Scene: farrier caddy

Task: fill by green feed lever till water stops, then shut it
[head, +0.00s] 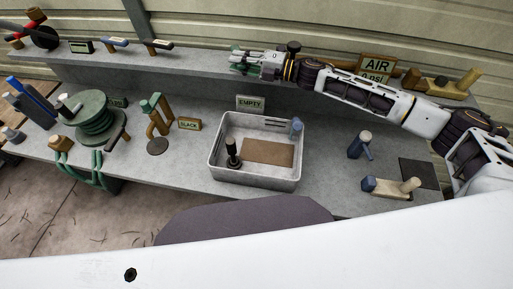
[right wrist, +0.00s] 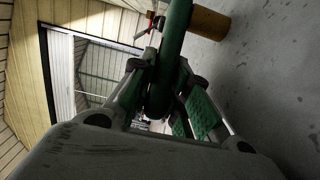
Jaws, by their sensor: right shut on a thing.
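My right gripper (head: 243,62) is at the back shelf, with my arm reaching in from the right. In the right wrist view, the gripper (right wrist: 165,85) is shut on the green feed lever (right wrist: 174,40), a smooth green bar standing between its fingers. In the head view the lever is hard to tell from the green finger pads. A grey tray (head: 217,163) stands on the lower bench, with a sign reading EMPTY (head: 251,103) behind it. No water shows in the tray. My left gripper is not in view.
A sign reading AIR 0 psi (head: 376,67) stands behind my right arm. A green hose reel (head: 93,112) and a green-topped brown stand by the SLACK sign (head: 189,124) are at left. A brown cylinder (right wrist: 210,22) is beside the lever.

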